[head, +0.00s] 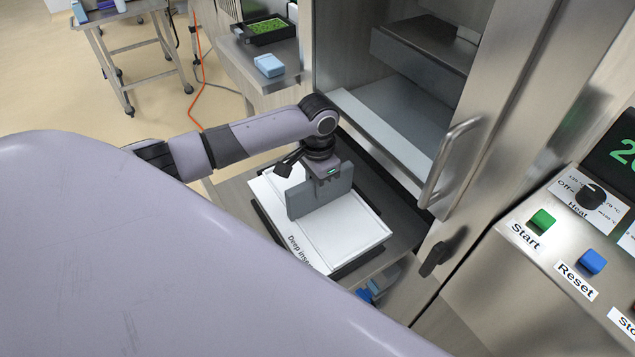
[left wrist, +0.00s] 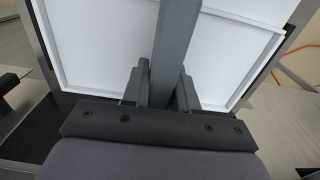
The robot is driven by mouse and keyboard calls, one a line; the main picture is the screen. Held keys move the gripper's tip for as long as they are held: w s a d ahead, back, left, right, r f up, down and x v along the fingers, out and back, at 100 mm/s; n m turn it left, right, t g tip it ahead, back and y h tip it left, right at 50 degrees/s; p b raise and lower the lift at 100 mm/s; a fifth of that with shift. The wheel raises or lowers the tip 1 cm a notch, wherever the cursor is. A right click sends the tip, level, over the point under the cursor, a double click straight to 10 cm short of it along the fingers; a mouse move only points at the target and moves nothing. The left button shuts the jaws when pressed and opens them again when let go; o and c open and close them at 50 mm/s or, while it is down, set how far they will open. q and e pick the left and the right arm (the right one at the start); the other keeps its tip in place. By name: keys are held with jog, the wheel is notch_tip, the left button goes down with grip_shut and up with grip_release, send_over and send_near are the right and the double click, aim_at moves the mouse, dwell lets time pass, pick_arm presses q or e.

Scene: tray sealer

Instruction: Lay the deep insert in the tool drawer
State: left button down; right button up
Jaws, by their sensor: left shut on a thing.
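The deep insert (head: 340,240) is a white, shallow-rimmed panel with the label "Deep insert" along its near edge. A grey upright grip plate (head: 300,203) stands across its middle. My left gripper (head: 322,175) is above the insert and shut on this plate. In the left wrist view the grey plate (left wrist: 181,45) runs up from between the fingers, with white insert floor (left wrist: 225,50) on both sides. The insert is over a dark-edged steel drawer area (head: 405,258) in front of the machine. Whether it rests there or hangs just above, I cannot tell. My right gripper is not in view.
The sealer's steel door with a bar handle (head: 447,165) stands right of the insert. A control panel has a green Start button (head: 541,220) and a blue Reset button (head: 592,262). A side shelf holds a blue block (head: 269,65) and a black tray (head: 268,30). Blue items (head: 372,292) show below the insert.

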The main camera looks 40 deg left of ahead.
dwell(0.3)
pick_arm(q)
jog(key=c, duration=0.8)
grip_release()
jog(key=shift+f, duration=0.1)
jog(key=c, duration=0.3)
jog(key=shift+r, duration=3.55)
